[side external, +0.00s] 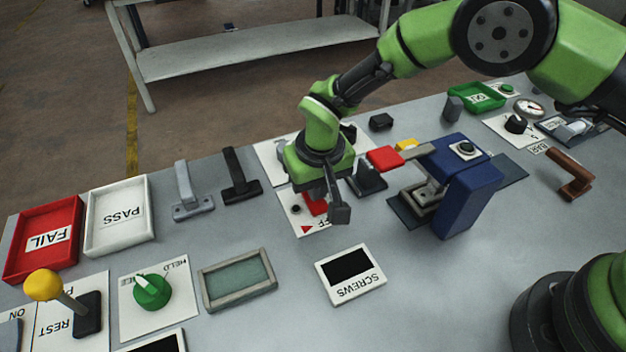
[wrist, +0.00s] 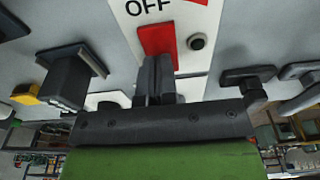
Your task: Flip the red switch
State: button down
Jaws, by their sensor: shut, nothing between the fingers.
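The red switch (wrist: 157,42) is a small red block on a white plate marked OFF, with a dark round button (wrist: 196,42) beside it. In the side external view the red switch (side external: 314,205) shows partly, behind and below my gripper. My gripper (side external: 338,212) is shut and empty, pointing down over the switch plate. In the wrist view the closed fingers (wrist: 156,68) overlap the lower end of the red switch. I cannot tell whether they touch it. The near part of the switch is hidden by the fingers.
Two upright handles (side external: 236,175) stand to the left. A SCREWS box (side external: 350,275) lies in front, with bare table around it.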

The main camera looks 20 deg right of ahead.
aim_at(321, 207)
jog(key=shift+s+r, duration=0.1)
jog(key=shift+r, duration=0.05)
notch_tip(321, 207, up, 14)
jog(key=s, duration=0.2)
dwell(0.5)
jog(key=shift+w+f, duration=0.2)
jog(key=shift+w, duration=0.5)
jog(key=f, duration=0.4)
jog(key=w+f, duration=0.1)
jog(key=f, duration=0.4)
jog(key=w+f, duration=0.1)
jog(key=f, duration=0.4)
